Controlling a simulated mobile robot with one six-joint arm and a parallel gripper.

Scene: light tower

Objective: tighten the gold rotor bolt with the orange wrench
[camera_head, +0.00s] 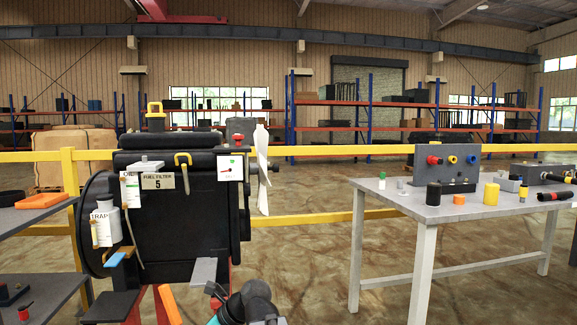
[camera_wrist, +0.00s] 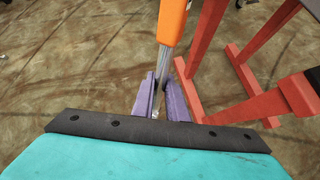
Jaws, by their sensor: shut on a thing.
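The orange wrench (camera_wrist: 173,20) has an orange handle and a thin metal shank. My gripper (camera_wrist: 163,82) has purple fingers shut on the shank, and the handle extends away from it toward the top of the wrist view. In the head view the orange handle (camera_head: 169,304) stands tilted at the bottom, in front of the engine's lower part. The black engine (camera_head: 188,215) stands left of centre, with a white-bladed rotor (camera_head: 262,165) on its right side. I cannot make out the gold rotor bolt. The wrench's working end is not clearly visible.
A grey table (camera_head: 385,192) with cylinders and a knob panel (camera_head: 445,170) stands at right. Grey shelves with an orange block (camera_head: 41,201) are at left. A yellow rail (camera_head: 320,153) runs behind. The engine's red stand (camera_wrist: 255,105) is close right of the wrench in the wrist view.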

